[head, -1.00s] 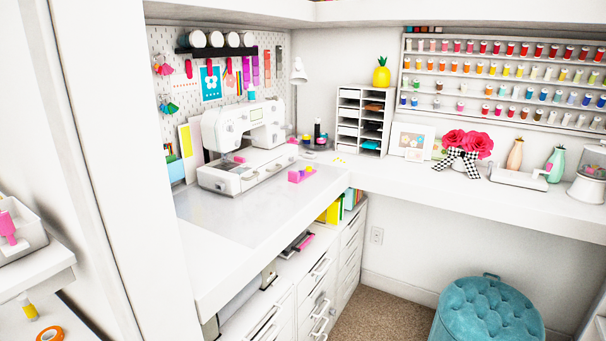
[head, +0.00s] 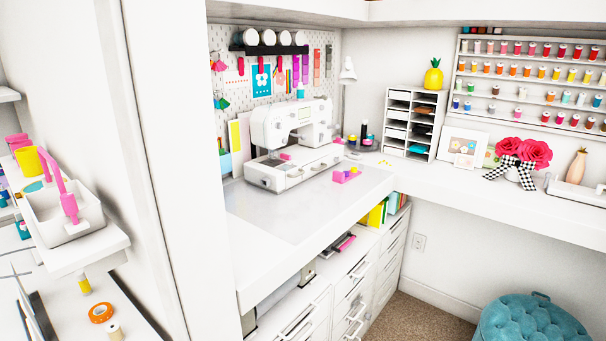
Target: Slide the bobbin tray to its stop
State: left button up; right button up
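A white sewing machine (head: 293,145) stands on the white desk (head: 255,235) in the head view. A small pink holder (head: 347,175) with small coloured pieces on it sits on the desk just in front of the machine's right end. It may be the bobbin tray, but it is too small to tell. Neither of my grippers is in view.
A white partition (head: 150,120) stands between the desk and a left shelf with a white bin (head: 75,225). An orange tape roll (head: 101,312) lies below. A paper organizer (head: 414,125) and flowers (head: 523,153) stand right. The desk's left front is clear. A teal stool (head: 530,322) is lower right.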

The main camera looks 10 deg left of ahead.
aim_at(294, 172)
jog(key=i+l+u, duration=0.35)
jog(key=i+l, duration=0.4)
jog(key=l, duration=0.15)
